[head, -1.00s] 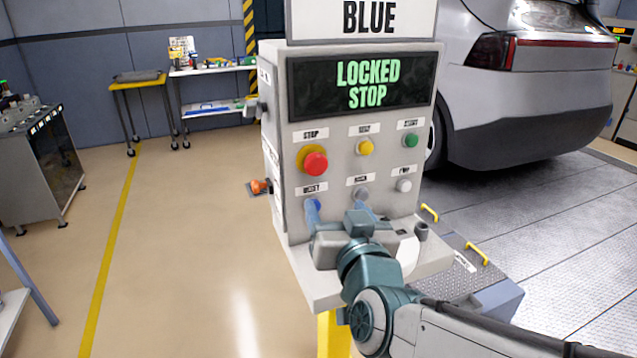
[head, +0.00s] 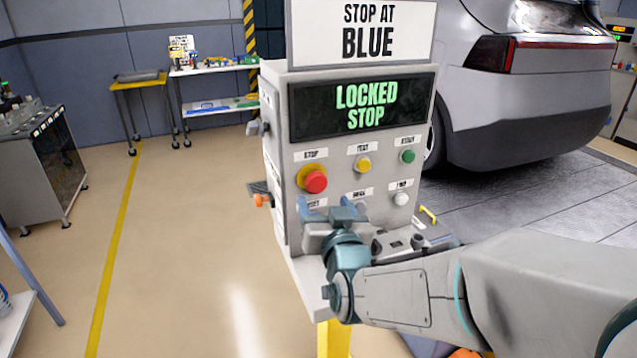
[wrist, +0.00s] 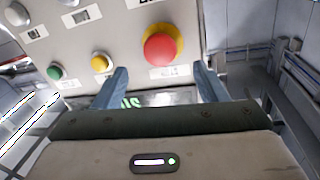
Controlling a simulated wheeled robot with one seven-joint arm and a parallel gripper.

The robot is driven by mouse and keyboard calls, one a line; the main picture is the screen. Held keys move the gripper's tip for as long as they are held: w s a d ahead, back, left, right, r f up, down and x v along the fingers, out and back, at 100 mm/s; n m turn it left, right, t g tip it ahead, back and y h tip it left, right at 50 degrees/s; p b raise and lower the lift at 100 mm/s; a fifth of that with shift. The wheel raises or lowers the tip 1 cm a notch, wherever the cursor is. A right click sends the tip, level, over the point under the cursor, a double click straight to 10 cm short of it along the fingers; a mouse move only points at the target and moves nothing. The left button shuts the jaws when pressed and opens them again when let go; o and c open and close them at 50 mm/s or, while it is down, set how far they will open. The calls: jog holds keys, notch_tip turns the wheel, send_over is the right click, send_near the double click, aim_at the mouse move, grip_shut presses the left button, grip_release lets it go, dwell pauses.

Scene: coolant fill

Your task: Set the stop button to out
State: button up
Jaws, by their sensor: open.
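The stop button (head: 315,182) is a red mushroom cap on a yellow collar, at the upper left of the control panel (head: 330,152). Its display (head: 362,107) reads LOCKED STOP. My gripper (head: 327,204) is open and empty, just below the stop button in the head view and pointing toward the panel. In the wrist view, the red cap (wrist: 161,46) shows beyond the gap between my two blue fingers (wrist: 161,78), apart from both. I cannot tell whether the cap is in or out.
A yellow button (head: 363,164), a green button (head: 407,156) and a white button (head: 401,198) sit to the right. A sign (head: 360,32) above reads STOP AT BLUE. My fingers partly cover the lower row.

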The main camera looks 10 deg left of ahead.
aim_at(318, 187)
jog(key=shift+p+x, duration=0.55)
jog(key=shift+x, duration=2.55)
jog(key=shift+f, duration=0.1)
jog(key=c, duration=1.4)
jog(key=shift+s+d+f+b, duration=0.1)
jog(key=shift+s+f+b, duration=0.05)
jog(key=shift+b, duration=0.4)
jog(key=shift+s+d+b, duration=0.25)
jog(key=shift+s+b, duration=0.25)
jog(key=shift+b, duration=0.15)
jog(key=o, duration=1.4)
jog(key=shift+s, duration=0.1)
